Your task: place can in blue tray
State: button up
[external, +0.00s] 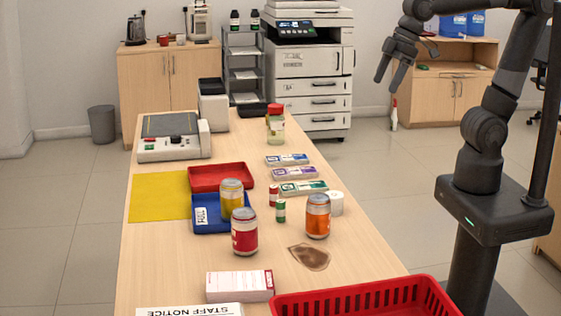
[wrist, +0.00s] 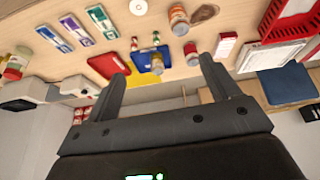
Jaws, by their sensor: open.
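The blue tray (external: 206,226) lies on the counter, left of centre in the external view. A yellow can (external: 231,198) stands upright and appears to be in it. A red-labelled can (external: 244,231) stands at the tray's front right corner, partly hiding it. An orange can (external: 317,215) stands farther right on bare wood. My gripper (external: 387,80) is raised high, well away from the counter objects, open and empty. The wrist view shows its spread fingers (wrist: 162,60), with the blue tray (wrist: 143,61), yellow can (wrist: 157,65), red-labelled can (wrist: 191,54) and orange can (wrist: 179,20) beyond.
A red tray (external: 221,177) adjoins the blue tray's back. A yellow sheet (external: 158,197) lies left. A red basket (external: 365,299) and white box (external: 240,286) occupy the front.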

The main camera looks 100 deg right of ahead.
jog(key=s+f+t, duration=0.1)
jog(key=s+f, duration=0.3)
jog(key=s, duration=0.4)
jog(key=shift+s+a, duration=0.2)
jog(key=shift+a, duration=0.1)
